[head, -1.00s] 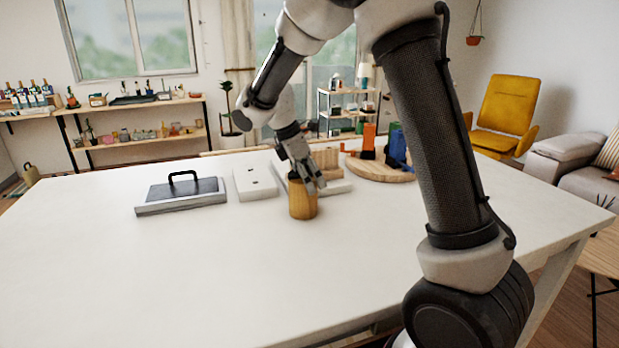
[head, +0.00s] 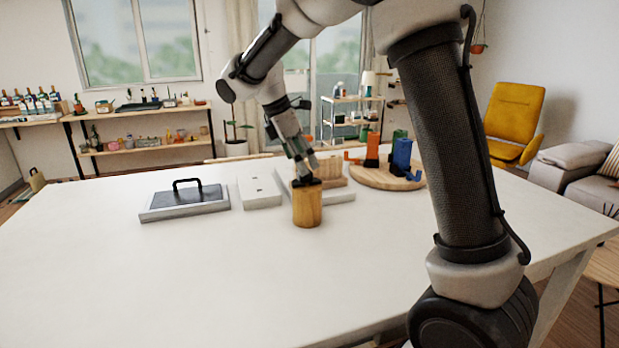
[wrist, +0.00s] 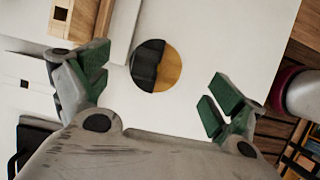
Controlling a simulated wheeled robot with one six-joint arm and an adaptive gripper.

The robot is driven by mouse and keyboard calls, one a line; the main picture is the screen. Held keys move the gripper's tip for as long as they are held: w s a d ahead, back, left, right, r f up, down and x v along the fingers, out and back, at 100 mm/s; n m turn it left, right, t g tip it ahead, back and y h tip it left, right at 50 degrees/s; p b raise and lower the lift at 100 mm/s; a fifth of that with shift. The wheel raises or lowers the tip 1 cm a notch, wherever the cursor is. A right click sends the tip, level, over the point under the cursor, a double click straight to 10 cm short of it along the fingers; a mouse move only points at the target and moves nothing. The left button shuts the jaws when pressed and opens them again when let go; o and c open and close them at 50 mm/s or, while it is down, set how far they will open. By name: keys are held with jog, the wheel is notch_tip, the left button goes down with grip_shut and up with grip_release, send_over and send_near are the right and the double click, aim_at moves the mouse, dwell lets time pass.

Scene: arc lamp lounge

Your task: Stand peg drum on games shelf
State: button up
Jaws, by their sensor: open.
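The peg drum appears to be the upright wooden cylinder (head: 307,208) with a dark top, standing on the white table. In the wrist view the drum (wrist: 170,67) shows from above, half dark and half wood-coloured, beyond and between the fingertips. My gripper (head: 303,175) is open and empty just above the drum's top; its spread green-padded fingers also show in the wrist view (wrist: 160,92). I cannot tell for certain which thing is the games shelf; a small shelf unit (head: 352,123) stands behind the table.
A grey case with a black handle (head: 185,200) and a white slab (head: 260,192) lie left of the drum. A white board (head: 340,193) lies close behind it. A round wooden board (head: 368,178) holds orange, blue and green pieces. The table's front left is clear (head: 170,275).

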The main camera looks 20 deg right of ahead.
jog(key=v, duration=0.3)
jog(key=shift+r, duration=0.1)
jog(key=s+d+r+m+t+y, duration=0.1)
jog(key=s+d+m+y, duration=0.1)
jog(key=s+d+m, duration=0.4)
jog(key=s+d+r+m+t+y, duration=0.1)
jog(key=s+d+m, duration=0.6)
jog(key=s, duration=0.9)
jog(key=shift+d+r+t+y, duration=0.3)
jog(key=shift+r+t+y, duration=0.1)
jog(key=shift+r, duration=0.4)
jog(key=shift+o, duration=0.4)
jog(key=s+d+f+m+t, duration=0.1)
jog(key=s+f+m, duration=0.2)
jog(key=s, duration=0.4)
jog(key=shift+s+m+y, duration=0.2)
jog(key=shift+m+y, duration=0.2)
jog(key=shift+m, duration=0.5)
jog(key=shift+s+d+f+t, duration=0.15)
jog(key=shift+f+t, duration=0.1)
jog(key=shift+t, duration=0.05)
